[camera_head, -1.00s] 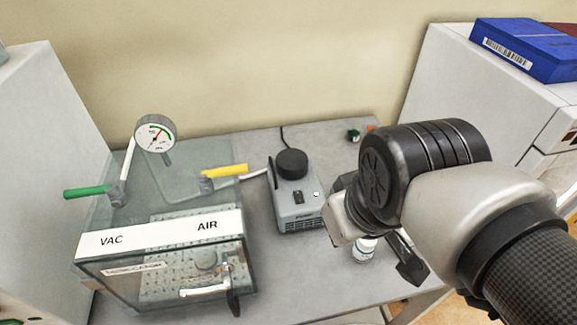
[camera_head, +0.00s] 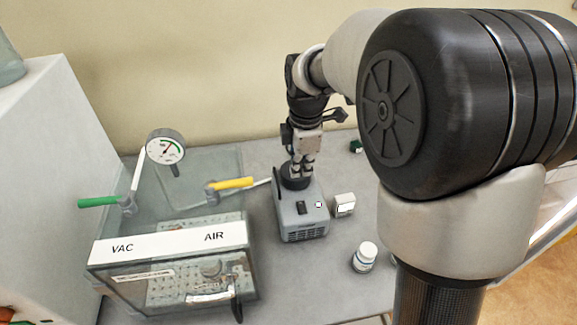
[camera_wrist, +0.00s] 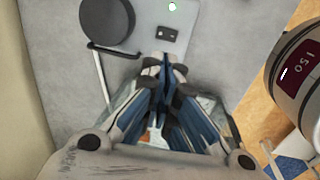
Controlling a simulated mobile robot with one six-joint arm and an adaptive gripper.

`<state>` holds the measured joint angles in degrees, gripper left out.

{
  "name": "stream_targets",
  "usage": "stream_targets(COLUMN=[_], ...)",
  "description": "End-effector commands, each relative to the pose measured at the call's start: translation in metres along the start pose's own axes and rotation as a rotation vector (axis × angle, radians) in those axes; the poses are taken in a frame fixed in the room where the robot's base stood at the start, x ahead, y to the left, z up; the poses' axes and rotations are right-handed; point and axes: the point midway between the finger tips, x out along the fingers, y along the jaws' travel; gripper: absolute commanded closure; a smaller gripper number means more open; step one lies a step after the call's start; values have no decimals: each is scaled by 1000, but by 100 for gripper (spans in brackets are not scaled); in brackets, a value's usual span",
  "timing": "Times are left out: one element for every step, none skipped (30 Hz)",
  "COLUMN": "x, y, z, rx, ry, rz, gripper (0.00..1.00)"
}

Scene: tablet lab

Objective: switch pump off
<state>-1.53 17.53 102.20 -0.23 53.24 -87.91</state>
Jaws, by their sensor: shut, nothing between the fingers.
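The pump (camera_head: 303,222) is a grey box with a round black cap (camera_head: 294,178) at its back, standing on the grey bench right of the glass chamber. A small black switch (camera_head: 301,207) sits on its top, with a pale green light (camera_head: 319,204) to the right. My gripper (camera_head: 297,172) points down over the back of the pump and covers part of the cap. In the wrist view my gripper (camera_wrist: 166,62) is shut and empty, its tips close to the switch (camera_wrist: 166,33). I cannot tell whether they touch the pump.
A glass chamber (camera_head: 130,277) marked VAC and AIR stands left, with a green handle (camera_head: 98,202), yellow handle (camera_head: 232,183) and gauge (camera_head: 165,147). A small white box (camera_head: 343,205) is right of the pump. A white-capped bottle (camera_head: 365,257) stands in front right.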

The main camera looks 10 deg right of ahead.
Motion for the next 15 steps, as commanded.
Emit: stream_targets(x=[1, 2, 2, 2, 2, 2, 1, 1, 1, 2, 2, 4, 6, 9, 13], y=[1, 1, 1, 1, 1, 1, 1, 1, 1, 1, 1, 1, 0, 0, 0], z=[0, 0, 0, 0, 0, 0, 0, 0, 0, 0, 0, 0, 0, 0, 0], rx=[-7, -10, -11, -11, -11, -10, -10, -10, -9, -9, -9, -9, -9, -8, -8], ry=[0, 0, 0, 0, 0, 0, 0, 0, 0, 0, 0, 0, 0, 0, 0], rz=[-2, -2, -2, -2, -2, -2, -2, -2, -2, -2, -2, -2, -3, -3, -3], gripper=[100, 100, 100, 100, 100, 100, 100, 100, 100, 100, 100, 100, 100, 100, 100])
